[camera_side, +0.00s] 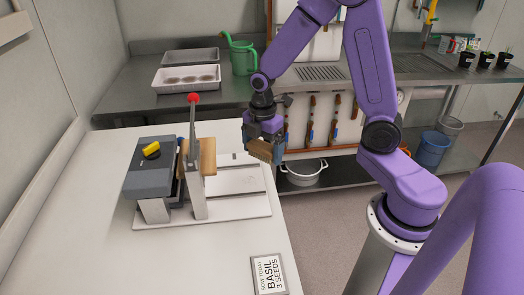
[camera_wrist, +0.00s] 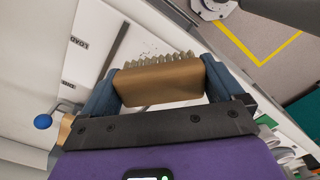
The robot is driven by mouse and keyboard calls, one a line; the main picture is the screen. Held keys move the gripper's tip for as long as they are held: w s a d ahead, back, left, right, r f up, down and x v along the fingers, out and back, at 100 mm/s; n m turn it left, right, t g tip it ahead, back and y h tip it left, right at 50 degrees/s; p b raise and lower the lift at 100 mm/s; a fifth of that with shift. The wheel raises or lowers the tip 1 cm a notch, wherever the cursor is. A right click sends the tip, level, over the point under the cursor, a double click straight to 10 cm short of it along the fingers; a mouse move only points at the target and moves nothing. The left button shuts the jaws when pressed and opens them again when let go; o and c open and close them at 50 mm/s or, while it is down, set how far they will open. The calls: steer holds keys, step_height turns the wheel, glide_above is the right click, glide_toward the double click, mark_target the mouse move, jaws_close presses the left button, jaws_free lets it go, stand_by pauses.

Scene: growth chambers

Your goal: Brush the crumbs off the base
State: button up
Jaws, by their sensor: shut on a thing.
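My gripper (camera_side: 264,135) is above the right end of the press base (camera_side: 238,208), shut on a wooden-backed brush (camera_side: 260,151). In the wrist view the brush (camera_wrist: 158,84) sits between the two blue-grey fingers of my gripper (camera_wrist: 158,88), with its pale bristles pointing away from the camera. Small dark crumbs (camera_wrist: 152,47) lie scattered on a pale surface just beyond the bristles. In the side view I cannot make the crumbs out clearly. Whether the bristles touch the base cannot be told.
On the base stand a lever with a red knob (camera_side: 193,98), a wooden block (camera_side: 208,157) and a grey housing (camera_side: 148,181) with a yellow knob. A label card (camera_side: 269,274) lies at the table's front. A white tray (camera_side: 186,79) and green watering can (camera_side: 242,57) stand behind.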

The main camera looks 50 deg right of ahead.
steer(key=shift+f, duration=0.25)
